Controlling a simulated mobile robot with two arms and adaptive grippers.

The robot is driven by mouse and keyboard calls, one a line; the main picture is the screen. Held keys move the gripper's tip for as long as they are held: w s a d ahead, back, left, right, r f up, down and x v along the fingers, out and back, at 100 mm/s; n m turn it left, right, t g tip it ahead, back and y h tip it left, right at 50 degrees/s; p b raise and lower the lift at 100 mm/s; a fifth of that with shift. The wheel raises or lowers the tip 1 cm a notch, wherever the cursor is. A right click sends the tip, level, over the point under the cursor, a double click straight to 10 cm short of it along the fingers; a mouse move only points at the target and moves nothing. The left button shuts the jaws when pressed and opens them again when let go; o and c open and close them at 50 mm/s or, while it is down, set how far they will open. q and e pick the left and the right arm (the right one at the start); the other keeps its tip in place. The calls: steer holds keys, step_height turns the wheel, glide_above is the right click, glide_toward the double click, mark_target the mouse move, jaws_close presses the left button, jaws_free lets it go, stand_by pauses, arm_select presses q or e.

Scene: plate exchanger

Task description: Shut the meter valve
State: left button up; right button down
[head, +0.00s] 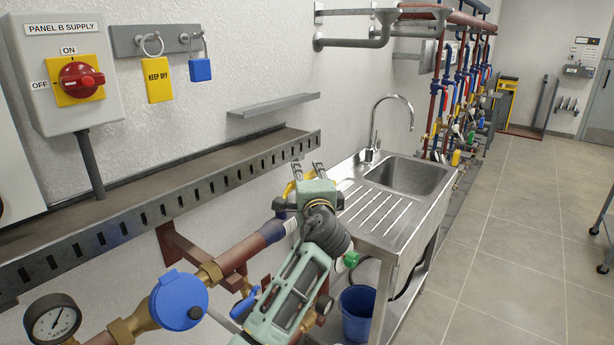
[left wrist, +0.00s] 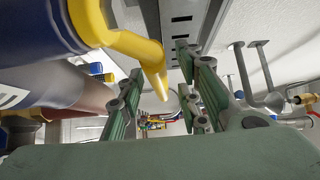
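A yellow lever handle (head: 291,188), which I take to be the meter valve's, shows partly behind my left gripper in the head view. In the left wrist view the yellow lever (left wrist: 140,48) slants down between the fingers, with its tip near the gap. My left gripper (head: 306,172) is open, its two fingers (left wrist: 163,100) apart on either side of the lever tip; I cannot tell whether they touch it. The blue-capped meter (head: 180,300) sits on the same pipe run, left of my gripper. My right gripper is not in view.
A pressure gauge (head: 53,320) is at the lower left, and a blue lever (head: 244,303) is below the pipe. A slotted rail (head: 170,205) runs along the wall behind. A steel sink (head: 408,176) stands close on the right. The floor (head: 510,235) beyond is clear.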

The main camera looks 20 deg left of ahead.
arm_select(q)
steer(key=shift+w+a, duration=0.1)
steer(key=shift+w, duration=0.05)
steer(key=shift+c, duration=0.4)
jaws_close()
